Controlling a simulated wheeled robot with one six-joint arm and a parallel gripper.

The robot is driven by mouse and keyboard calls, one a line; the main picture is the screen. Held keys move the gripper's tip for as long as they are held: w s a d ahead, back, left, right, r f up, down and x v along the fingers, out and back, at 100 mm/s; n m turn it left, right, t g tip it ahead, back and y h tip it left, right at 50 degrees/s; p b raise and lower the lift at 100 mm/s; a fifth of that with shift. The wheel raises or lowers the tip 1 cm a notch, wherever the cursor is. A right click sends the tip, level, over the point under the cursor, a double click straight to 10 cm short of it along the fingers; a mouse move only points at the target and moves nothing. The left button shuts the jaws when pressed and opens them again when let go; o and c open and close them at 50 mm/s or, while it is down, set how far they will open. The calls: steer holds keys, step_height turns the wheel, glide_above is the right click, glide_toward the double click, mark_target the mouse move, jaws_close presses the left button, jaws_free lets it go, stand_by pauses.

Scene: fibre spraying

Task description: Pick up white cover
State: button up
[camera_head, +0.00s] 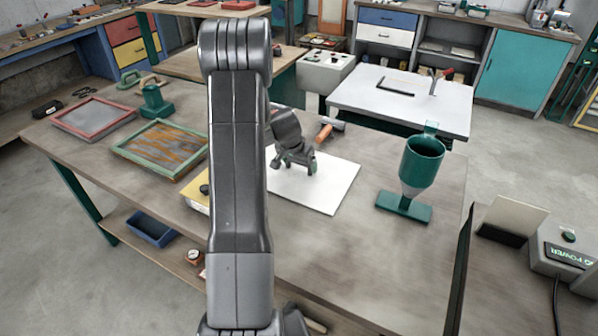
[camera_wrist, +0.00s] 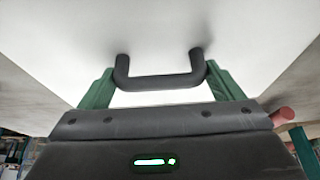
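The white cover (camera_head: 325,190) is a flat white panel lying on the wooden table, partly hidden behind my arm. In the wrist view the white cover (camera_wrist: 200,30) fills most of the upper picture, with a dark U-shaped handle (camera_wrist: 160,82) standing on it. My gripper (camera_head: 295,165) is over the cover in the head view. In the wrist view the green fingers of my gripper (camera_wrist: 160,88) are wide apart, one at each end of the handle. I cannot tell whether they touch it.
A green funnel on a stand (camera_head: 420,165) is right of the cover. A framed screen (camera_head: 160,148) and a red-rimmed tray (camera_head: 92,116) lie at the left. A red-handled tool (camera_head: 325,131) lies behind the cover. A power box (camera_head: 565,250) is at the far right. The table's front right is clear.

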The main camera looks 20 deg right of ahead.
steer(key=c, duration=0.6)
steer(key=shift+r, duration=0.15)
steer(key=shift+c, duration=0.2)
